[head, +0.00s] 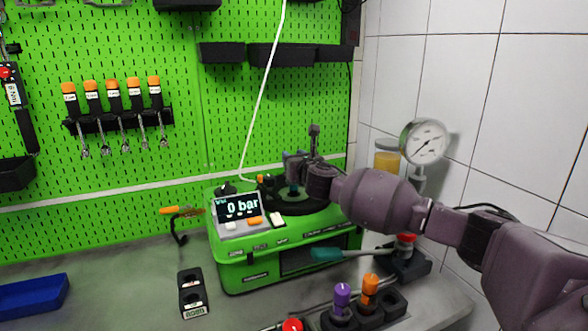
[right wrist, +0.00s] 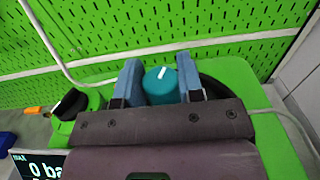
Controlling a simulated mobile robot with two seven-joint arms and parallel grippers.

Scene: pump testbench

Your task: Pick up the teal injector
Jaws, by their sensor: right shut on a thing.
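The teal injector (right wrist: 160,87) shows in the right wrist view as a round teal top with a white stripe, between two blue-grey fingers. My right gripper (right wrist: 161,82) is shut on it. In the head view, my right gripper (head: 296,160) is over the dark round top of the green test bench (head: 240,268); the injector is mostly hidden there by the gripper. I cannot tell whether its lower end is still seated. My left gripper is in neither view.
The display (head: 238,207) on the bench reads 0 bar. A white hose (head: 263,90) hangs down behind it. A pressure gauge (head: 424,142) stands at right. A holder with purple (head: 342,294) and orange (head: 370,284) injectors is in front.

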